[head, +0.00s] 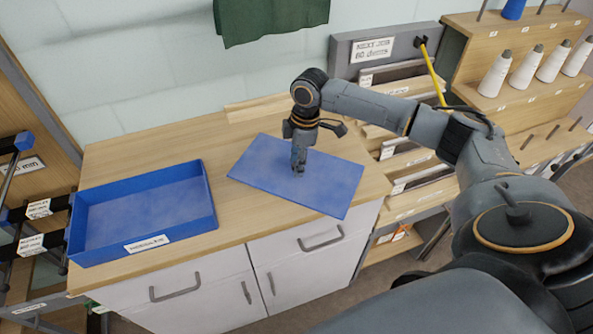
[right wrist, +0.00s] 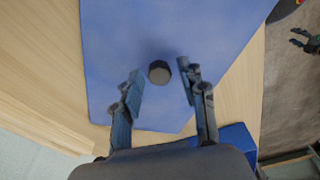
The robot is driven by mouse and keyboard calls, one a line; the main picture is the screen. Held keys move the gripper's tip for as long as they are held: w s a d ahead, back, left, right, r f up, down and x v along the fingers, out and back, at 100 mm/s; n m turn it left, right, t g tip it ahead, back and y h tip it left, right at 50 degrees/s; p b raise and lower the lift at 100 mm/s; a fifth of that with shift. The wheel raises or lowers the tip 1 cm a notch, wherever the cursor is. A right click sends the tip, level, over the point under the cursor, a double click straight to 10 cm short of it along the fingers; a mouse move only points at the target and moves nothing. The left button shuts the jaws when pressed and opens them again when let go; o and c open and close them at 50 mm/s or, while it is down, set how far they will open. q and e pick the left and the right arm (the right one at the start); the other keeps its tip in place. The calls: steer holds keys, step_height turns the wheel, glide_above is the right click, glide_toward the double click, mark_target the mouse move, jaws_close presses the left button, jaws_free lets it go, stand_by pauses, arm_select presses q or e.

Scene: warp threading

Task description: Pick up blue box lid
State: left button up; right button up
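The blue box lid (head: 325,185) lies flat on the wooden counter, to the right of the open blue box (head: 150,208). My right gripper (head: 298,168) points down over the middle of the lid. In the right wrist view the lid (right wrist: 220,35) has a small dark round knob (right wrist: 159,73). The fingers of my right gripper (right wrist: 160,75) are apart, one on each side of the knob, with a gap showing on both sides. What seems to be my left gripper (right wrist: 300,38) shows small at the right edge, fingers apart and empty.
The counter (head: 225,131) has bare wood around the lid and box. A shelf with white thread cones (head: 495,73) and slotted trays stands to the right. A dark rack (head: 38,210) is at the left. A green cloth (head: 270,18) hangs on the wall behind.

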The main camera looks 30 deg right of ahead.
jaws_close()
steer(key=shift+w+r, duration=0.1)
steer(key=shift+r, duration=0.05)
